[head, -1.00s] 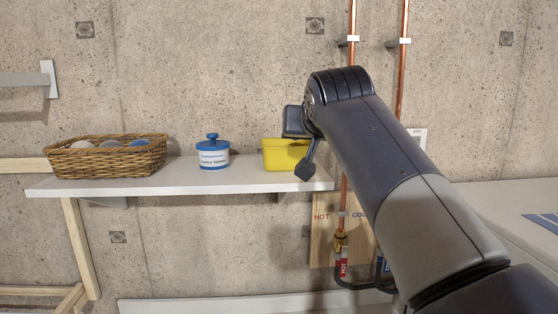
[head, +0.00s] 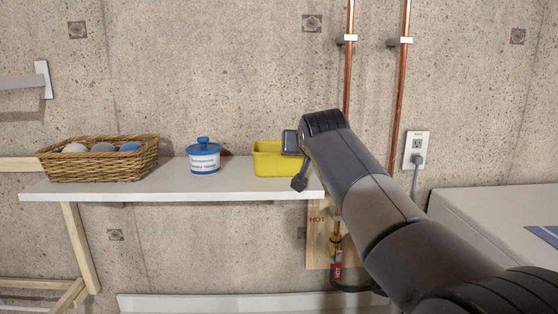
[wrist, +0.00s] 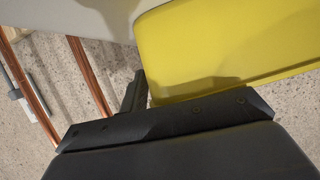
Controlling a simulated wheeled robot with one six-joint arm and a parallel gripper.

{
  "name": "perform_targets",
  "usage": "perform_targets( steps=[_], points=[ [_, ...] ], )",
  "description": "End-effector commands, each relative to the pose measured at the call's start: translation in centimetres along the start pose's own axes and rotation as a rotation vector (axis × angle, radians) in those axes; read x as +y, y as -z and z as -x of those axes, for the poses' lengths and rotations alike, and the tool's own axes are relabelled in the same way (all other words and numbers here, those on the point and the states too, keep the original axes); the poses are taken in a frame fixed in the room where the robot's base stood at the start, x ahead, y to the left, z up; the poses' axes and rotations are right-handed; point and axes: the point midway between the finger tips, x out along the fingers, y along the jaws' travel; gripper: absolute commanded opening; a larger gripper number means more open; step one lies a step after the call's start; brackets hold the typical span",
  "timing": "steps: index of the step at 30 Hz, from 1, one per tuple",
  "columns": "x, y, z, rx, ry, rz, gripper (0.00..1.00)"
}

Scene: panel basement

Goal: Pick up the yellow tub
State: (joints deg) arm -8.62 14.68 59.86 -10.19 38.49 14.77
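The yellow tub (head: 275,160) is an open rectangular tub standing upright near the right end of the white shelf (head: 120,189). My gripper (head: 298,183) is at the tub's right end, low, by the shelf's front edge. My wrist parts hide the tub's right end. In the wrist view, the yellow tub (wrist: 225,45) fills the upper right, close to the dark gripper body. One dark finger (wrist: 133,92) shows just left of the tub's lower corner. The other finger is not clearly visible. I cannot tell whether the finger touches the tub.
A blue-and-white lidded jar (head: 204,158) stands left of the tub, with a gap between. A wicker basket (head: 100,162) of balls is at the shelf's left end. Copper pipes (head: 347,90) run down the wall at right. A wall outlet (head: 417,147) has a plug in it.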

Motion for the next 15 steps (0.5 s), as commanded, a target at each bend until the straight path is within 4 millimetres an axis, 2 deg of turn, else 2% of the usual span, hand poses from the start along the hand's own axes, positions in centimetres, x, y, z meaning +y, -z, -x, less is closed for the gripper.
perform_targets(
  steps=[2,12,15],
  points=[
    [0.0,-0.01,0.01,0.0,0.0,0.0,0.27],
    [-0.01,-0.01,0.04,0.0,0.0,0.0,0.0],
    [-0.01,-0.01,0.04,0.0,0.0,0.0,0.0]
  ],
)
